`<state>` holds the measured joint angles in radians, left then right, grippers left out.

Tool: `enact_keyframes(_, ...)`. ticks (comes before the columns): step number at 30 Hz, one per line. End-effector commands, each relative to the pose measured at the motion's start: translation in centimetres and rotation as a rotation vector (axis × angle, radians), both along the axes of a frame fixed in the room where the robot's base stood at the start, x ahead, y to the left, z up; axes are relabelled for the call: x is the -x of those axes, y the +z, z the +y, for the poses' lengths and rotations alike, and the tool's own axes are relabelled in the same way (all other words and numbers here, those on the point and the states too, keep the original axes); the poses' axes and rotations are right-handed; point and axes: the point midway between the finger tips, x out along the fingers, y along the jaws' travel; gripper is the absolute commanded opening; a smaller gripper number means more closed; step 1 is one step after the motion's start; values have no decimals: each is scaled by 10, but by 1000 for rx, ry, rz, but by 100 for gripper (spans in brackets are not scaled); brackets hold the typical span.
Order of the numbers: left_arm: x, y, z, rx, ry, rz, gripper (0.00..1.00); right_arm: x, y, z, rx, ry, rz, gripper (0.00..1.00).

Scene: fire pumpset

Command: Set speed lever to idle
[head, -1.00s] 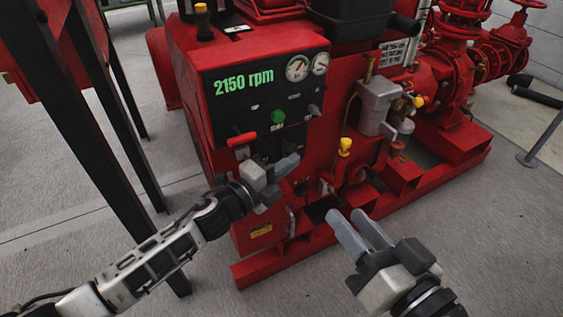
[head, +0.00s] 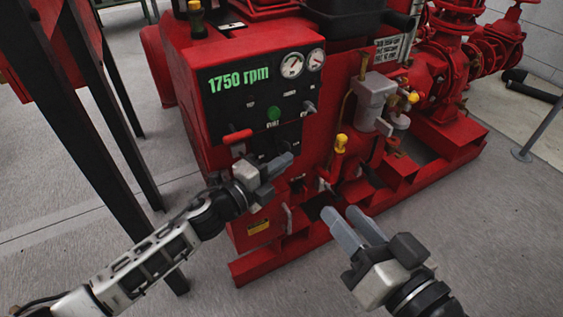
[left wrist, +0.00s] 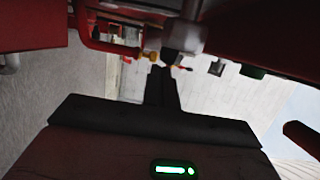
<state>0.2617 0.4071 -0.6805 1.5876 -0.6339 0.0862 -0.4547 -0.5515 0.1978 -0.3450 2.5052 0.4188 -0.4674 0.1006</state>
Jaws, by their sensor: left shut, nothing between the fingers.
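The red pump engine's black control panel (head: 225,105) shows 1750 rpm in green in the head view. A red-handled lever (head: 237,137) sits at its lower left and a small grey lever (head: 309,106) at its right. I cannot tell for sure which is the speed lever. My left gripper (head: 288,160) is shut and empty in front of the panel's lower edge, hiding part of it. I cannot tell whether it touches anything. Its dark fingers show in the left wrist view (left wrist: 163,80). My right gripper (head: 342,212) is open and empty, in front of the red base frame.
A green button (head: 274,114) and two gauges (head: 292,65) are on the panel. Yellow-capped fittings (head: 341,142) stand out to its right. Dark posts (head: 92,100) stand at the left. The grey floor (head: 480,240) is clear at the right front.

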Motion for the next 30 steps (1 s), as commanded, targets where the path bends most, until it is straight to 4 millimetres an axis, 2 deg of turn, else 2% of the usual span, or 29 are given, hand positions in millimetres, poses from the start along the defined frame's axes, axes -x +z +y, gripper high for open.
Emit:
enact_keyframes(23,-3,0,4,-3,12,0,0,0,-1,0,0,1,2,36)
enact_keyframes(26,-1,1,-2,-1,10,1,0,0,1,0,3,0,1,36)
enact_keyframes(30,5,3,-22,2,8,1,0,0,3,-1,19,-4,-3,36)
